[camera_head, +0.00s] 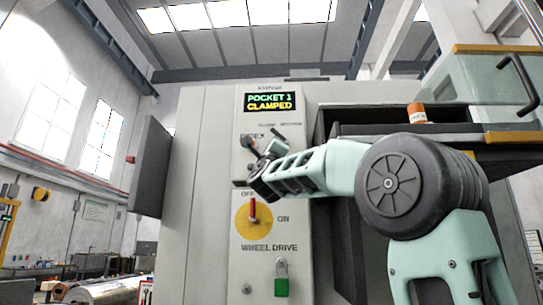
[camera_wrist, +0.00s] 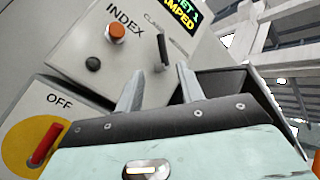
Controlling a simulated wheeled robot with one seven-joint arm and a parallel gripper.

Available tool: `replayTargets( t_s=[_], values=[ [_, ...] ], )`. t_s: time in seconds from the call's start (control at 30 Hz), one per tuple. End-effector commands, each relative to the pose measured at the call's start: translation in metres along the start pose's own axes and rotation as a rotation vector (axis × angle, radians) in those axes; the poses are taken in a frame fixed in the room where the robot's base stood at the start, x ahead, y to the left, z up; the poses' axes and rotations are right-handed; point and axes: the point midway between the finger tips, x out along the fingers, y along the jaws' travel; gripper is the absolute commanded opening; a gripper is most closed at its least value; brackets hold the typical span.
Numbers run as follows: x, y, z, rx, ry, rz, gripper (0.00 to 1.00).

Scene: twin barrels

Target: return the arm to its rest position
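My arm reaches from the lower right to the grey machine panel (camera_head: 268,180) in the head view. My gripper (camera_head: 260,148) is near the INDEX controls on that panel. In the wrist view its two fingers (camera_wrist: 158,88) stand apart with nothing seen between them, pointing toward the panel. A small dark lever (camera_wrist: 163,52) shows beyond the fingertips; I cannot tell whether a finger touches it. An orange button (camera_wrist: 116,32) and a black knob (camera_wrist: 93,64) lie to the left of the fingers.
The display (camera_head: 269,102) reads POCKET 1 CLAMPED. Below the gripper is a red switch on a yellow disc (camera_head: 253,219), at OFF, labelled WHEEL DRIVE. A green padlock (camera_head: 281,279) hangs lower. An orange-and-white cylinder (camera_head: 416,113) stands on a ledge at right. A dark panel (camera_head: 151,166) juts out left.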

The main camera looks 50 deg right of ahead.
Motion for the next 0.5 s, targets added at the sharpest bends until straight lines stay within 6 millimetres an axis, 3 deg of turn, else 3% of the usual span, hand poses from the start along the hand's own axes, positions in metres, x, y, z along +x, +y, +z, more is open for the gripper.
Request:
replayTargets(
  t_s=[0.5],
  values=[
    [-0.0068, -0.0004, -0.0001, 0.000, 0.000, -0.001, 0.38]
  ],
)
